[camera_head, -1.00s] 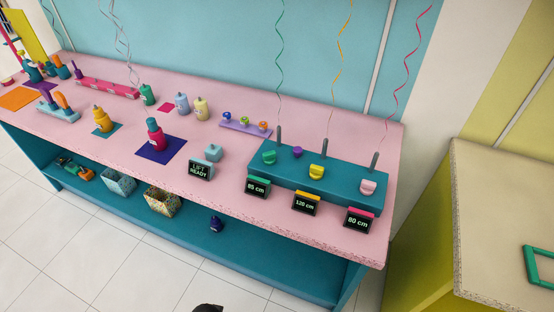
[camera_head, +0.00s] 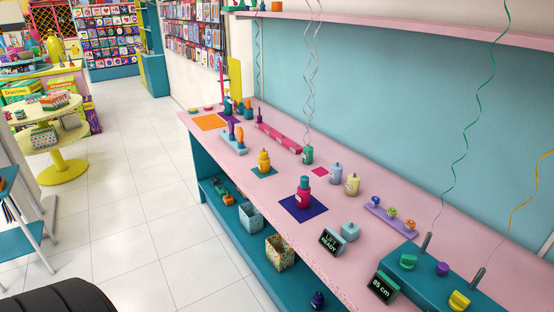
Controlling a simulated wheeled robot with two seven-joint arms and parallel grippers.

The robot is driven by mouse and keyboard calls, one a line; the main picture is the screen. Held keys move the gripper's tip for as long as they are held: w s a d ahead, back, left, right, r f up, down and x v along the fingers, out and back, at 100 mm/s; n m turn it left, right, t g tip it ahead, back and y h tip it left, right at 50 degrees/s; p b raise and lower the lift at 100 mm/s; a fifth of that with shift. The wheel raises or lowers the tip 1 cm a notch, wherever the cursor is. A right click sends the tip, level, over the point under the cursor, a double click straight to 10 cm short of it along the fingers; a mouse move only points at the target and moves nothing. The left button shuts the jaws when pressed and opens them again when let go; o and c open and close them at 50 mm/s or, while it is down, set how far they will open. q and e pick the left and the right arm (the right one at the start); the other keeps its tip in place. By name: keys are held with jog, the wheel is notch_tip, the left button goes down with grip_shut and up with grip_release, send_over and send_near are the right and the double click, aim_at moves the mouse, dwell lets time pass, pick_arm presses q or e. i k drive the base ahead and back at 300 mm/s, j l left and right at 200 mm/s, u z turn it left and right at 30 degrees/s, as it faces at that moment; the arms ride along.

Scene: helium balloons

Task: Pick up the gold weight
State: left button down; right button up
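A lavender strip (camera_head: 389,218) on the pink counter holds small knobbed pieces: a blue one (camera_head: 376,202), a gold-topped one (camera_head: 393,211) and an orange one (camera_head: 410,224). They are too small to tell for sure which is a gold weight. A larger yellow piece (camera_head: 459,300) sits on the teal stand (camera_head: 420,282) at the lower right, cut by the bottom edge. A green piece (camera_head: 408,261) and a purple knob (camera_head: 442,269) are beside it. Neither of my grippers is in view.
The pink counter (camera_head: 340,262) carries several bottles, a "LIFT READY" sign (camera_head: 331,241) and an "85 cm" sign (camera_head: 383,288). Ribbons hang above the stand. A pink shelf (camera_head: 420,27) runs overhead. Tiled floor (camera_head: 140,180) is clear left of the counter; a round yellow table (camera_head: 60,160) stands beyond.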

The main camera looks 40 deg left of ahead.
aim_at(263, 164)
jog(key=j+z, duration=0.35)
jog(key=j, duration=1.55)
